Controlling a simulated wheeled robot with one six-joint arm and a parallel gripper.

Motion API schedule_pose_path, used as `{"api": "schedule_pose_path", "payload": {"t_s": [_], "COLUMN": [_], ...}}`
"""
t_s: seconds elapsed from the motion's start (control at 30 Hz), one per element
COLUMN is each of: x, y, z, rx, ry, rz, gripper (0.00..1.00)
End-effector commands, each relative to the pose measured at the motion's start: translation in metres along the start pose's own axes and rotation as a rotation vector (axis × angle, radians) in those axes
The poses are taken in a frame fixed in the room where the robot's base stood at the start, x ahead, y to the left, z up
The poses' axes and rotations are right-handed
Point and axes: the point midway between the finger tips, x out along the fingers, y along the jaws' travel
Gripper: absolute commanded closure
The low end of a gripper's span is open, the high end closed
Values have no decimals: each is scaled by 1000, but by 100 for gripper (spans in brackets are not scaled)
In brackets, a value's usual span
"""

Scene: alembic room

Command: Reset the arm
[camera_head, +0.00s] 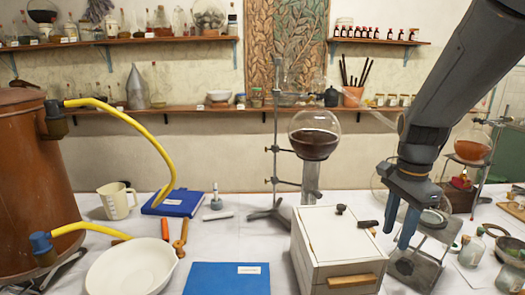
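My arm reaches down from the upper right of the head view. My gripper (399,228) points downward, right of the white wooden box and in front of a round glass vessel (380,190). Its two blue fingers are spread apart with nothing seen between them. The fingertips are above or near a dark metal stand (425,262); I cannot tell whether they touch it.
A white box (335,240) stands left of my gripper. A round flask of dark liquid (314,140) on a metal stand is behind it. Small bottles (471,250) stand to the right. A white bowl (132,268), blue books (226,278) and a copper vessel (25,170) are left.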

Motion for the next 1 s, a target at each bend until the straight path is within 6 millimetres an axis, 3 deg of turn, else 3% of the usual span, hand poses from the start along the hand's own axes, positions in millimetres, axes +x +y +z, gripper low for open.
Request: {"api": "schedule_pose_path", "payload": {"t_s": [0.37, 0.8, 1.0], "x": [24, 72, 79], "y": [9, 50, 58], "z": [43, 125, 136], "rx": [-383, -1242, -1382], "ry": [16, 78, 93], "rz": [-27, -77, -84], "gripper": [64, 64, 64]}}
